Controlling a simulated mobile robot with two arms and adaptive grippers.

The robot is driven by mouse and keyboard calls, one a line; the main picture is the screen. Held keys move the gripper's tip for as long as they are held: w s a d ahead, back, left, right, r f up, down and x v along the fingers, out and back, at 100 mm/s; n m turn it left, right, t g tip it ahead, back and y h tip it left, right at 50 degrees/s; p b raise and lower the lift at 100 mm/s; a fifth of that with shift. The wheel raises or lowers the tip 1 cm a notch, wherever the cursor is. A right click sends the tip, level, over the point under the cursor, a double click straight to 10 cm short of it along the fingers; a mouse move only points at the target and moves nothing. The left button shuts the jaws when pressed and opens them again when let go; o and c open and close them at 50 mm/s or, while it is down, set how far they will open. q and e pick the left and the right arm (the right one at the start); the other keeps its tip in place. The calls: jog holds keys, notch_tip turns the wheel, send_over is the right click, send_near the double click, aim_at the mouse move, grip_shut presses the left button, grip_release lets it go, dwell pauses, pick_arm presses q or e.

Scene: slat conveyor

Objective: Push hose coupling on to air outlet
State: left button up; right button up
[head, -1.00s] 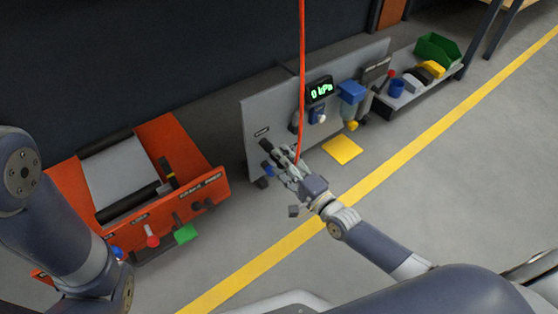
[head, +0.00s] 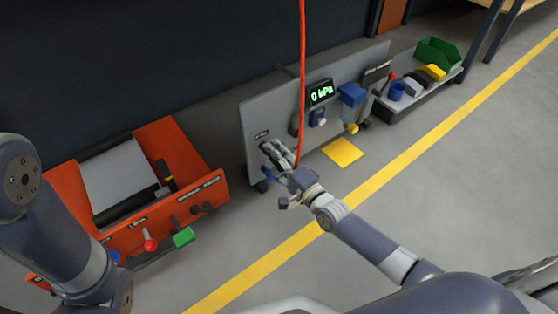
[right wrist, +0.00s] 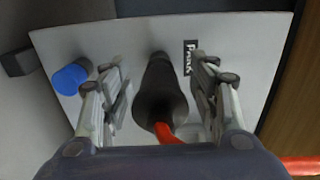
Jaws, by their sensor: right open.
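The black hose coupling (right wrist: 159,95) stands out from the grey panel, beside a label that seems to read "PARK", in the right wrist view. The red hose (right wrist: 166,134) leaves its near end; in the head view the hose (head: 302,60) hangs from above. My right gripper (head: 272,150) is at the panel's left end. In the right wrist view its open fingers (right wrist: 162,90) stand either side of the coupling, with gaps showing. A blue-and-grey fitting (head: 317,118), perhaps the air outlet, sits below the green "0 kPa" display (head: 321,94). My left gripper is out of view.
A blue knob (right wrist: 70,79) sticks out left of the coupling. A blue box (head: 351,95) is on the panel's right part. An orange station (head: 190,160) stands left, and a low shelf with bins (head: 420,84) right.

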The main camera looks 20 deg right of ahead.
aim_at(280, 169)
dwell(0.7)
grip_shut()
jog(key=shift+s, duration=0.1)
jog(key=shift+p+v, duration=1.35)
jog(key=shift+v, duration=1.55)
